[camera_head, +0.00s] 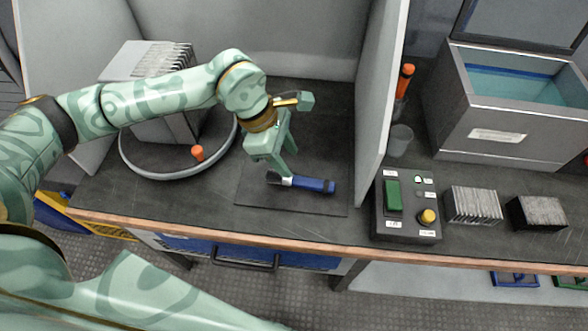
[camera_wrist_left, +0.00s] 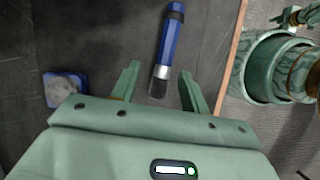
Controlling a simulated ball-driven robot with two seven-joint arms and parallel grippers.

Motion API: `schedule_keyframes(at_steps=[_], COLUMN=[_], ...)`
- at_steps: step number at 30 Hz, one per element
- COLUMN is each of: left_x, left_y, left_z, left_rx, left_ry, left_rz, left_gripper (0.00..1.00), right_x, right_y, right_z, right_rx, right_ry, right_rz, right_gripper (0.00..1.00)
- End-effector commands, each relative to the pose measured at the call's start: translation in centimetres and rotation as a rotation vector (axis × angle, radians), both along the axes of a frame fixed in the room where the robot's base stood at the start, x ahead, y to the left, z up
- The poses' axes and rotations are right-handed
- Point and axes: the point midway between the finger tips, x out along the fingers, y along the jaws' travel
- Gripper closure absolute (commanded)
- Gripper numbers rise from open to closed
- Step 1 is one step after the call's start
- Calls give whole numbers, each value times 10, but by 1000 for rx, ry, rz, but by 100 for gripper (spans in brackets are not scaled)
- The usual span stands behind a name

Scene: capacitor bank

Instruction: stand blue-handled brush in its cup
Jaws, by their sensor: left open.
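The blue-handled brush (camera_head: 316,186) lies on the dark mat, its handle to the right and its metal ferrule and bristles to the left. My left gripper (camera_head: 282,174) is open over the bristle end. In the left wrist view, the brush (camera_wrist_left: 171,38) runs upward, and its dark bristle end lies between the spread fingertips of my left gripper (camera_wrist_left: 160,78), apart from both. A grey cup (camera_head: 400,141) stands right of the divider panel and looks empty; I cannot tell whether it is the brush's cup. My right gripper is not in view.
An orange-handled tool (camera_head: 404,80) stands behind the grey cup. The upright divider panel (camera_head: 378,100) separates mat and cup. A control box (camera_head: 405,210) stands in front. A round tray (camera_head: 140,167) is at left. The left wrist view shows a blue-sided block (camera_wrist_left: 64,87).

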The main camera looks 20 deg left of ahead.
Motion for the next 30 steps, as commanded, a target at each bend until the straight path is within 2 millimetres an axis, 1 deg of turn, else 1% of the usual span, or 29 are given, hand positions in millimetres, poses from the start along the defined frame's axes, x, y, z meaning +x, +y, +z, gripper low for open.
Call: schedule_keyframes(at_steps=[1,3,6,9,12,17,30], left_x=[-1,-3,-4,-6,-7,-8,-8], left_y=[6,14,23,30,35,38,38], left_z=[22,39,60,77,87,94,93], left_rx=[1,1,1,0,-1,-1,-1], left_ry=[-10,-7,-7,-5,-2,1,1], left_rz=[0,0,0,-1,-1,-3,-3], left_gripper=[55,55,55,55,55,55,55], right_x=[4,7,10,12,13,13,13], right_y=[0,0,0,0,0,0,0], right_z=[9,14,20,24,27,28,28], right_rx=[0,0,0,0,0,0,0], right_ry=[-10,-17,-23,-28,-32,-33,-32], right_rz=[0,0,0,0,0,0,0], right_gripper=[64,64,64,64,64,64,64])
